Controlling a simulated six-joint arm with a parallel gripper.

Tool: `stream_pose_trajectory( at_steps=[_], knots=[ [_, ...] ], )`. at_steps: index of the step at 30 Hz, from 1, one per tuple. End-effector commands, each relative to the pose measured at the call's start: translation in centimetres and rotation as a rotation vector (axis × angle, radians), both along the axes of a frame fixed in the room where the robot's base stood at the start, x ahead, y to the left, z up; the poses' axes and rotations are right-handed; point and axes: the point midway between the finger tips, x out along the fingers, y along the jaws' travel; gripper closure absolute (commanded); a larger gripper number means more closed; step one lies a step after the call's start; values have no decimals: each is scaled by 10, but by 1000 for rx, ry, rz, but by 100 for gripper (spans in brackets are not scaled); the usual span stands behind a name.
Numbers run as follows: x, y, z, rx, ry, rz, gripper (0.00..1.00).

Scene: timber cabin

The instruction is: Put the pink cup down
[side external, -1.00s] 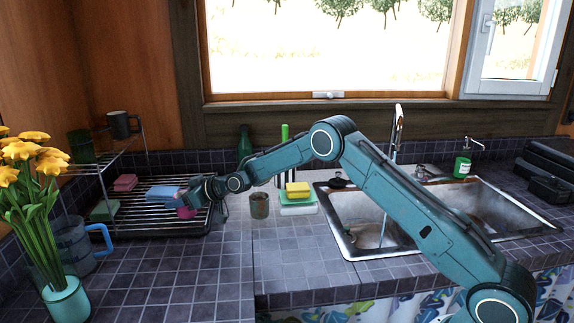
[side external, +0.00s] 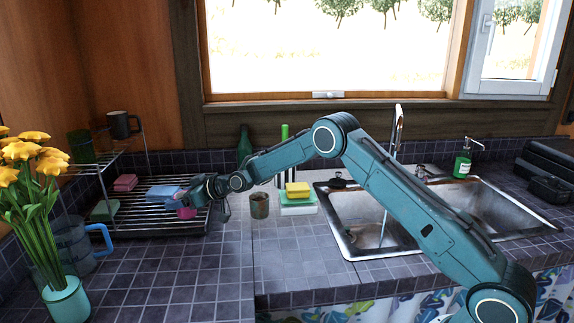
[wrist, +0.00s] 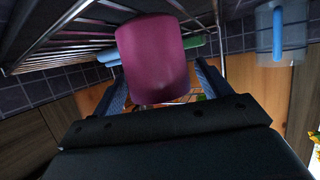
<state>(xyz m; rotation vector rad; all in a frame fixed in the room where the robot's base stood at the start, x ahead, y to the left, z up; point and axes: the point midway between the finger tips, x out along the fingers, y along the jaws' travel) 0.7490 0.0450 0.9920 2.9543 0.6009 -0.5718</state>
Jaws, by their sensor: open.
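The pink cup (side external: 186,212) is at the front right part of the wire dish rack (side external: 150,227). In the wrist view the cup (wrist: 152,60) fills the top middle, in front of the fingertips. My gripper (wrist: 160,88) is open, with one finger on each side of the cup's near end and a gap visible at the right. In the side view my gripper (side external: 196,198) is just above and right of the cup and partly covers it. The cup's underside contact with the rack cannot be made out.
A blue item (side external: 160,192) and a pink block (side external: 125,182) lie on the rack. A brown cup (side external: 259,205) stands right of my gripper, beside a yellow sponge (side external: 298,189). A clear jug with a blue handle (side external: 100,238) and flowers (side external: 30,165) stand at left. The front counter is clear.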

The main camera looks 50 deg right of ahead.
Motion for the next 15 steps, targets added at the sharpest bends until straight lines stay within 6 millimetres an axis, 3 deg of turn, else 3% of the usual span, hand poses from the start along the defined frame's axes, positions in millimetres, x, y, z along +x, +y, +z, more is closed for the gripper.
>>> stream_pose_trajectory(
  at_steps=[15],
  knots=[
    [-44,-19,20,0,0,-1,23]
  ],
)
